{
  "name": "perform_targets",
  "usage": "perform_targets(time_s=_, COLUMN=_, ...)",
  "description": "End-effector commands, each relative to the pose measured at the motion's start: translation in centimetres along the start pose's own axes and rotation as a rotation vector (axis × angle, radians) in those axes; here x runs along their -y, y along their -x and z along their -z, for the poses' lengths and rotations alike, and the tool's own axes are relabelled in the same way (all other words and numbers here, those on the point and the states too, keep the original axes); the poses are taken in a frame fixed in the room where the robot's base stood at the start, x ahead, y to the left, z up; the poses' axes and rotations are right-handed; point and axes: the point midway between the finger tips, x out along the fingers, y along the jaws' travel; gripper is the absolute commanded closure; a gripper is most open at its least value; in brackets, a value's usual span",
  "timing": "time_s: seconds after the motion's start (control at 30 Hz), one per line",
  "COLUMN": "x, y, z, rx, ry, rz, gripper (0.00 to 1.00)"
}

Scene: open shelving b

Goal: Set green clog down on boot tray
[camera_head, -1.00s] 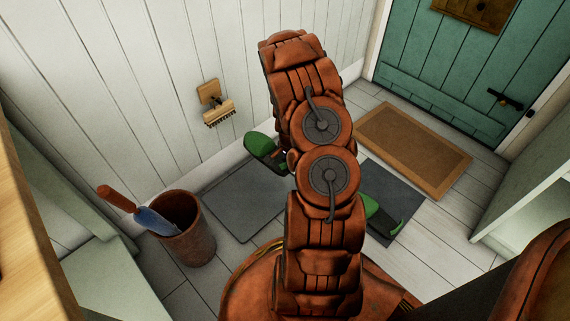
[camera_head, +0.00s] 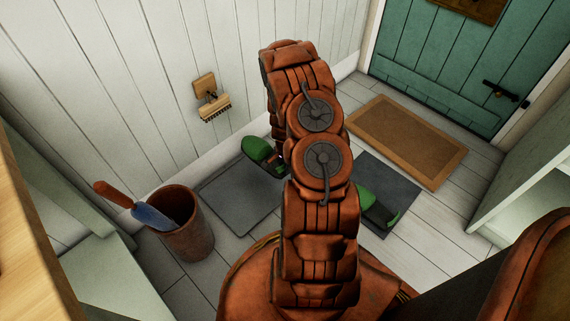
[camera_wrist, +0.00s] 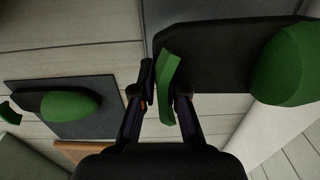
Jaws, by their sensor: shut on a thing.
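My gripper (camera_wrist: 160,95) is shut on the green clog, its fingers on either side of the green heel strap. In the wrist view the clog (camera_wrist: 290,68) shows a rounded green toe and a dark insole. In the head view the clog (camera_head: 257,149) is over the back of the dark grey boot tray (camera_head: 236,213); I cannot tell if they touch. My arm hides my gripper and part of the clog there. A second green clog (camera_head: 374,208) lies on a separate dark grey mat (camera_head: 398,184) to the right; it also shows in the wrist view (camera_wrist: 68,104).
A rusty bucket (camera_head: 187,236) with a blue-bladed trowel (camera_head: 152,215) stands left of the tray. A brush (camera_head: 213,107) hangs on the white wall behind. A brown doormat (camera_head: 405,138) lies before the green door (camera_head: 450,70). The front of the tray is bare.

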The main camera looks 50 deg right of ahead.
Motion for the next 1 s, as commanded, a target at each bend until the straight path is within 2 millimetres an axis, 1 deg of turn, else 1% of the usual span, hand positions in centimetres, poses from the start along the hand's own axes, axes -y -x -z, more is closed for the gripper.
perform_targets(time_s=0.03, x=0.0, y=-0.6, z=0.0, rx=0.0, ry=0.0, rz=0.0, gripper=1.0)
perform_targets(time_s=0.4, x=-0.1, y=-4.3, z=0.0, rx=0.002, ry=0.0, rz=0.001, gripper=1.0)
perform_targets(time_s=1.0, x=-0.2, y=-9.9, z=0.0, rx=0.0, ry=0.0, rz=0.001, gripper=1.0)
